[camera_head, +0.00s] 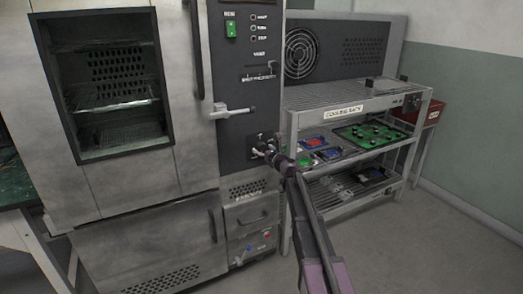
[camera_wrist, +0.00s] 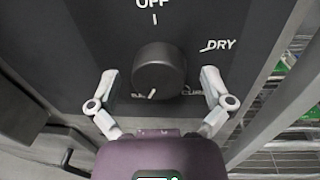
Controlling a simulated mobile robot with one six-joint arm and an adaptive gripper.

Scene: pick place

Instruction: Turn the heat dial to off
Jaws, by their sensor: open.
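The heat dial (camera_wrist: 158,68) is a dark round knob on the oven's dark control panel (camera_wrist: 95,35). In the wrist view, its white pointer mark is at the bottom, by a partly covered label. The OFF label is above the dial, with a white tick under it, and DRY is at upper right. My gripper (camera_wrist: 160,92) is open, with one finger on each side of the dial. Gaps show between the fingers and the dial. In the head view, my gripper (camera_head: 268,150) is at the panel and hides most of the dial.
The oven (camera_head: 190,160) has a pale handle (camera_head: 232,112) above the dial area and a green switch (camera_head: 230,29) higher up. A cooling rack (camera_head: 350,107) with boards on trays stands close on the right. Floor is free at the lower right.

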